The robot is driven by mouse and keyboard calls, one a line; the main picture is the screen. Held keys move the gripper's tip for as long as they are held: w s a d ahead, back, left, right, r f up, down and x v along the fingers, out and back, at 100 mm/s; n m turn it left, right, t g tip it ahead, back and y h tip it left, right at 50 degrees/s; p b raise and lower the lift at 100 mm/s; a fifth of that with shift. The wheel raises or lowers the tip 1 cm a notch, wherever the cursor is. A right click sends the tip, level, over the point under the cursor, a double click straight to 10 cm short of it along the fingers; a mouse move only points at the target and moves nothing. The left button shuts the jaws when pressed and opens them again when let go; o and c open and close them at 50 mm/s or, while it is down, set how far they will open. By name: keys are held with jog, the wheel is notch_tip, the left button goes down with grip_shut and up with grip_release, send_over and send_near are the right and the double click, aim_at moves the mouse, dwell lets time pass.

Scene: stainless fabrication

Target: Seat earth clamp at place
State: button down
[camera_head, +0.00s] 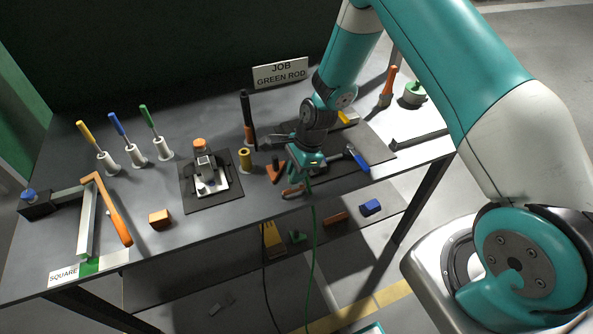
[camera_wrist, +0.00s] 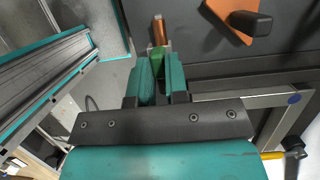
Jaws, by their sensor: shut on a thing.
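My gripper (camera_head: 304,168) is near the front edge of the bench, right of its middle. In the wrist view its teal fingers (camera_wrist: 160,80) are shut on the earth clamp (camera_wrist: 158,62). The clamp has a green body between the fingers and a copper-coloured end (camera_wrist: 160,32) that points away from the gripper. In the head view the clamp's copper-coloured end (camera_head: 292,191) shows low by the bench edge, and a green cable (camera_head: 313,240) hangs down from there. Much of the clamp is hidden by the fingers. No marked place for it can be made out.
An orange piece with a dark knob (camera_head: 276,172) stands left of my gripper; it also shows in the wrist view (camera_wrist: 236,22). A lower shelf holds several parts.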

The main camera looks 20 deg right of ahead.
jog(key=shift+f+b, duration=0.95)
jog(key=shift+f, duration=0.4)
jog(key=c, duration=1.1)
grip_release()
jog(key=shift+o, duration=0.2)
jog(key=shift+r, duration=0.15)
jog(key=b+v, duration=0.3)
jog(key=v, duration=1.4)
jog(key=shift+s+r, duration=0.1)
